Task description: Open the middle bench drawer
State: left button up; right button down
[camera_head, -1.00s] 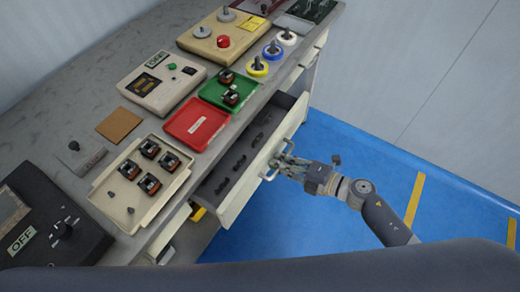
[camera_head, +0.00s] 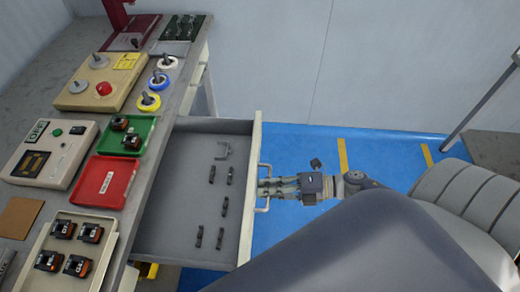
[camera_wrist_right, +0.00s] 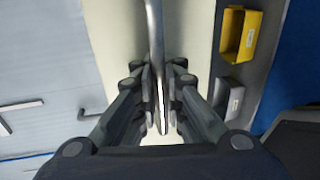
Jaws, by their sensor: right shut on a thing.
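The middle bench drawer (camera_head: 183,232) stands far out from the bench in the head view, with several small dark parts and a grey bracket lying on its floor. Its bar handle (camera_head: 264,207) is on the outer face of the cream front panel (camera_head: 249,190). My right gripper (camera_head: 266,188) is at the handle, outside the panel. In the right wrist view the fingers (camera_wrist_right: 157,100) are shut on the handle bar (camera_wrist_right: 154,40), one on each side. The fingers partly hide the bar. My left gripper is not in view.
On the bench top are a red tray (camera_head: 104,182), a green tray (camera_head: 128,136), a cream tray (camera_head: 88,270) with several components, and a control box (camera_head: 50,153). A yellow bin (camera_wrist_right: 240,36) shows in the right wrist view. Blue floor (camera_head: 300,150) lies clear beyond the drawer.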

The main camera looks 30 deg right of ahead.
jog(key=shift+r, duration=0.1)
jog(key=c, duration=2)
grip_release()
jog(key=v, duration=1.2)
